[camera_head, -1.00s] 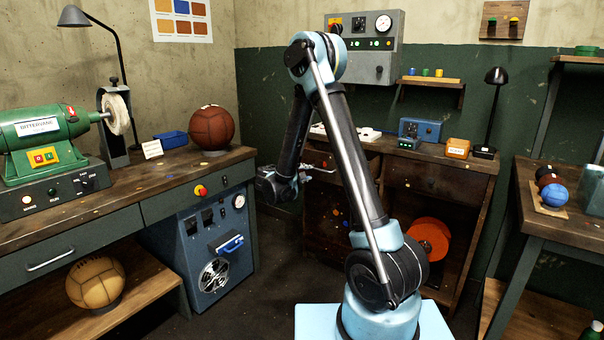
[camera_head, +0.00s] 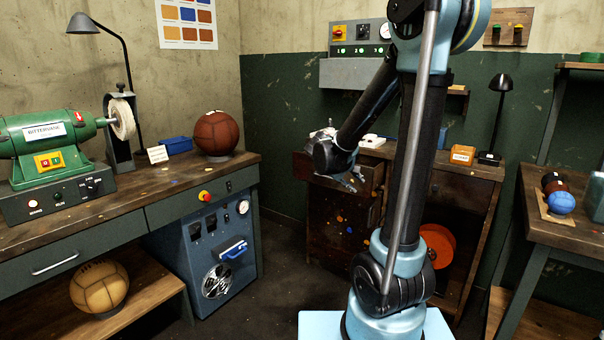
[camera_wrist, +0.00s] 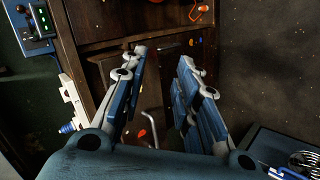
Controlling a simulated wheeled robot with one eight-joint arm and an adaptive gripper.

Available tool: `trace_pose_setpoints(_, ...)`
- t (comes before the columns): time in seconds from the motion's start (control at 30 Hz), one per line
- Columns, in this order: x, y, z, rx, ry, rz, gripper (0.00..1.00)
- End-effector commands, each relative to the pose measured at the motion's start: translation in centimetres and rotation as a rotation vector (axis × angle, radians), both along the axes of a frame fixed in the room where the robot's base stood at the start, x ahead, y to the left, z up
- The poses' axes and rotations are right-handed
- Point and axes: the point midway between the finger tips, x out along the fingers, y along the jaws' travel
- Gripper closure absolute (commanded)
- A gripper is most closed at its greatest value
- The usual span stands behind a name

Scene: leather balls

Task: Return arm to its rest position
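My gripper (camera_wrist: 160,95) shows large in the wrist view, its two blue and grey fingers spread apart with nothing between them. In the head view my gripper (camera_head: 352,182) hangs low at the end of my bent arm, small and partly hidden by my wrist. It is in front of the wooden cabinet (camera_head: 455,195) at the back. My upper arm stands nearly upright on its light blue base, right of the middle of the picture.
The left workbench (camera_head: 150,190) carries a green grinding machine (camera_head: 45,140) and a brown ball (camera_head: 217,132). A tan ball (camera_head: 99,287) sits on its lower shelf. The right table (camera_head: 580,228) holds several small balls, one blue (camera_head: 561,202). Bare floor lies between the benches.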

Motion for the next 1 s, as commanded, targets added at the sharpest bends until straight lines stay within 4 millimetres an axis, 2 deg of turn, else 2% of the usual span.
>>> trace_pose_setpoints(0.03, -1.3, -0.7, 0.1, 0.026, 0.010, -0.018, 0.71)
trace_pose_setpoints(0.2, -5.4, -2.2, 0.0, 0.117, 0.046, -0.071, 0.71)
trace_pose_setpoints(0.43, -11.0, -3.4, -0.6, 0.244, 0.089, -0.141, 0.71)
trace_pose_setpoints(0.7, -17.5, -3.8, -1.9, 0.395, 0.133, -0.219, 0.71)
trace_pose_setpoints(1.0, -24.3, -2.9, -4.0, 0.565, 0.173, -0.302, 0.71)
